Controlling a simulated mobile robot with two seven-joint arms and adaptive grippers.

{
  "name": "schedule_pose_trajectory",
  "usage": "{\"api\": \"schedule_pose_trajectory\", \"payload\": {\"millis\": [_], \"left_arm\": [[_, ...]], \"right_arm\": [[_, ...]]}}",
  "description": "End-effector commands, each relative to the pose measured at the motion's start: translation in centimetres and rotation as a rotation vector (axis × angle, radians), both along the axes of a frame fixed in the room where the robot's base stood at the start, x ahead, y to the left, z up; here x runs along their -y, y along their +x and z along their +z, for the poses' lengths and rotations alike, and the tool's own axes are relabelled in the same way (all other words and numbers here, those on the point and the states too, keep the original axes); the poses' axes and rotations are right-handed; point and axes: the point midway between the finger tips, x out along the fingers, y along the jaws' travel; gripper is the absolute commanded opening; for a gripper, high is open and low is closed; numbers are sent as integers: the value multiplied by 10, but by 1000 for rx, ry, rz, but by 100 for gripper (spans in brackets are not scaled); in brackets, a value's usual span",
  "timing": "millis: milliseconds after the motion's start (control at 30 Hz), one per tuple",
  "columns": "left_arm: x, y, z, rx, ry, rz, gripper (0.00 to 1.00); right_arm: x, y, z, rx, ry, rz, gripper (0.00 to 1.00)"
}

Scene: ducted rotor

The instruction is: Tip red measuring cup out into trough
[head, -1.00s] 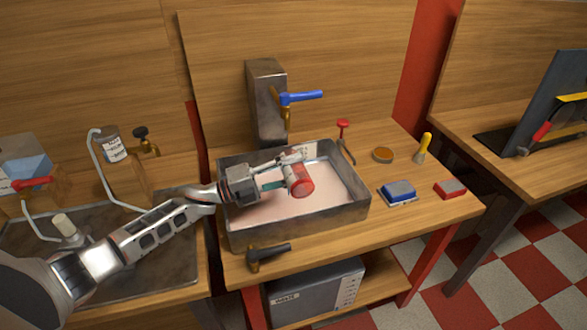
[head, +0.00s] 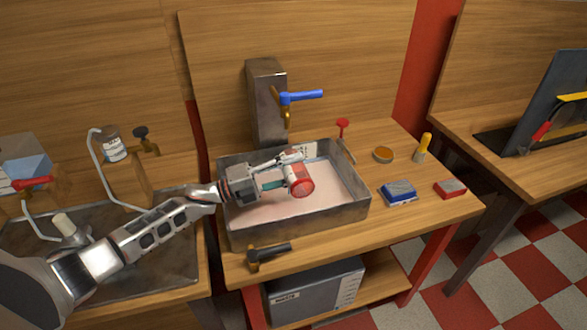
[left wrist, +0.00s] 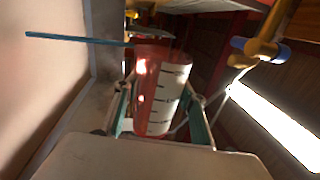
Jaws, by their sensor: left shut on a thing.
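The red measuring cup (head: 300,181) is held on its side over the trough (head: 345,215), its round end facing right and toward me in the head view. My left gripper (head: 284,176) is shut on it. In the left wrist view the cup (left wrist: 160,92), translucent red with dark graduation marks on a white band, sits between the two fingers (left wrist: 162,118). The trough is a grey metal basin with a pale pinkish floor. I cannot tell whether anything is in the cup or flowing from it. My right gripper is not in view.
A tap with a blue lever (head: 302,97) stands behind the trough. A black-handled valve (head: 268,253) is at its front.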

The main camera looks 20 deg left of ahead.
Motion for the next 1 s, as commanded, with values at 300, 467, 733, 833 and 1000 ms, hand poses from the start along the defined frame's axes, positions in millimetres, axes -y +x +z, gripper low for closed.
{"api": "schedule_pose_trajectory", "payload": {"millis": [300,467,733,833,1000], "left_arm": [[0,0,0,0,0,0,10],[0,0,0,0,0,0,10],[-1,2,4,-39,-27,0,10],[-2,3,6,-73,-50,0,10],[-3,5,8,-114,-77,0,10]], "right_arm": [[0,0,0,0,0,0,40],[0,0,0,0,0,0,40],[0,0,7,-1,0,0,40],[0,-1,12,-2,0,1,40],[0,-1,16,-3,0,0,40]]}}
